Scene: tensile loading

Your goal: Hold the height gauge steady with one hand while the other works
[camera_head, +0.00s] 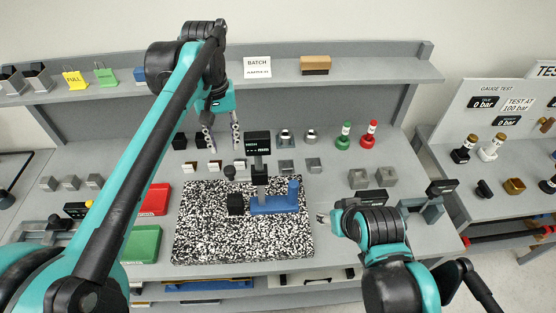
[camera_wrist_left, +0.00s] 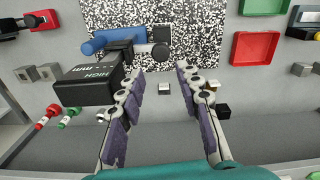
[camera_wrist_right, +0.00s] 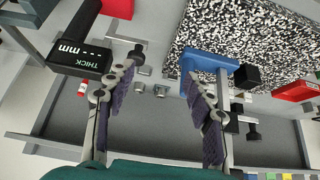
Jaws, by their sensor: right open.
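The height gauge has a black display (camera_head: 258,144) on a grey upright and a blue base (camera_head: 275,204) standing on the speckled plate (camera_head: 200,240). My left gripper (camera_head: 222,142) is open and empty, behind and left of the display. In the left wrist view the display (camera_wrist_left: 92,82) is left of the fingers, not between them. My right gripper (camera_head: 326,217) is open at the plate's right edge; its fingers are mostly hidden in the head view. The right wrist view shows the blue base (camera_wrist_right: 208,63) beyond the right finger, apart from it. A black block (camera_head: 235,204) sits beside the base.
Small blocks (camera_head: 287,166) and dark-tipped pieces stand behind the plate. Green (camera_head: 346,133) and red (camera_head: 370,133) handled pieces stand back right. Red (camera_head: 155,199) and green (camera_head: 142,243) trays lie left. A thickness gauge (camera_wrist_right: 80,52) is near my right gripper.

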